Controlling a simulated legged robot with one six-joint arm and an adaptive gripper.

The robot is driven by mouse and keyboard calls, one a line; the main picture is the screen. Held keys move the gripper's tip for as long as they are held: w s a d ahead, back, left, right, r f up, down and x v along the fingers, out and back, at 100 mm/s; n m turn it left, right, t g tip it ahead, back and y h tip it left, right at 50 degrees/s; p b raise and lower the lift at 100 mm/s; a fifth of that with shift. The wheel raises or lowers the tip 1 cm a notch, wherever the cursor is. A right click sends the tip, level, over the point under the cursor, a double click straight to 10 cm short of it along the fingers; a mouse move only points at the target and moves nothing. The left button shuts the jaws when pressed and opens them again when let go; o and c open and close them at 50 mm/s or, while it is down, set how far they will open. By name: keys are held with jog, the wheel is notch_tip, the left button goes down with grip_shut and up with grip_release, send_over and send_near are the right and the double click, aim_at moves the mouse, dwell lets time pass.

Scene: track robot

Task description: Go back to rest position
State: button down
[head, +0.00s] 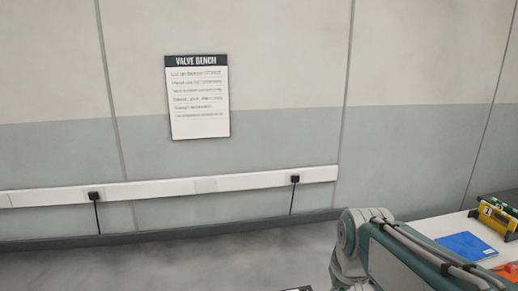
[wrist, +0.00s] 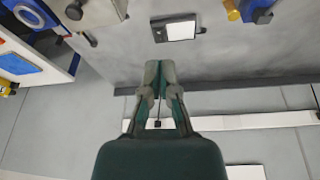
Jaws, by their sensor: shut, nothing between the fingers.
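My gripper (wrist: 160,68) shows in the wrist view, pointing up the picture. Its two fingers are shut against each other with nothing between them. It is held in open space, touching nothing that I can see. In the head view only part of my arm shows at the lower right, in front of the white bench; the gripper itself is out of that picture.
A white bench (head: 424,228) at the right holds a blue flat item (head: 467,246), a yellow device (head: 497,217) and an orange-red item (head: 508,271). A "VALVE BENCH" sign (head: 198,98) and white trunking (head: 205,186) are on the wall.

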jog(key=s+t, duration=0.2)
jog(key=s, duration=1)
jog(key=shift+s+m, duration=0.4)
jog(key=shift+r, duration=0.1)
